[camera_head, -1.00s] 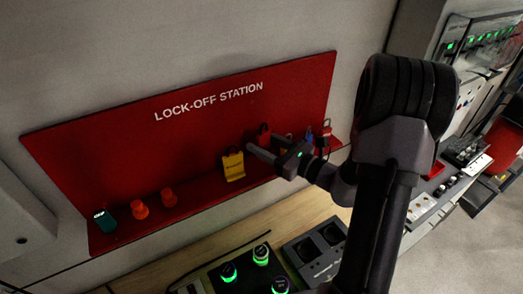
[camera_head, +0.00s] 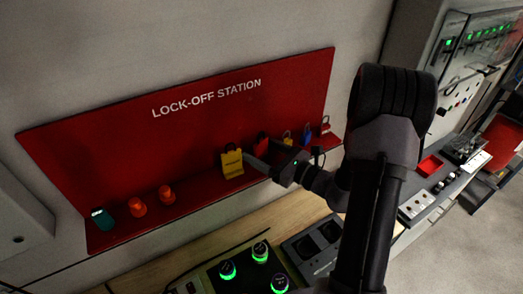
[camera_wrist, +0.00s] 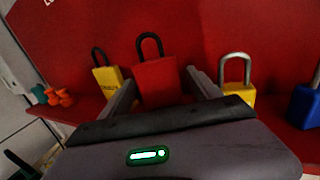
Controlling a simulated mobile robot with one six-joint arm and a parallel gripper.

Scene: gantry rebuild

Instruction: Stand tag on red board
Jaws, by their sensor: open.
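The yellow tag (camera_head: 232,163), with a black top and dark lettering, stands upright on the ledge against the red board (camera_head: 110,140). In the wrist view the tag (camera_wrist: 107,78) is left of my gripper, partly behind the left finger. My gripper (camera_head: 262,152) is open at the ledge, just right of the tag. In the wrist view a red padlock (camera_wrist: 158,80) with a black shackle shows between the fingers of my gripper (camera_wrist: 163,88). I cannot tell whether the fingers reach around it. Nothing is held.
Right of the red padlock stand a yellow padlock (camera_wrist: 238,86), a blue padlock (camera_wrist: 304,105) and another red padlock (camera_head: 326,126). Orange pieces (camera_head: 138,207) and a teal piece (camera_head: 102,217) stand at the ledge's left. The ledge between them and the tag is clear.

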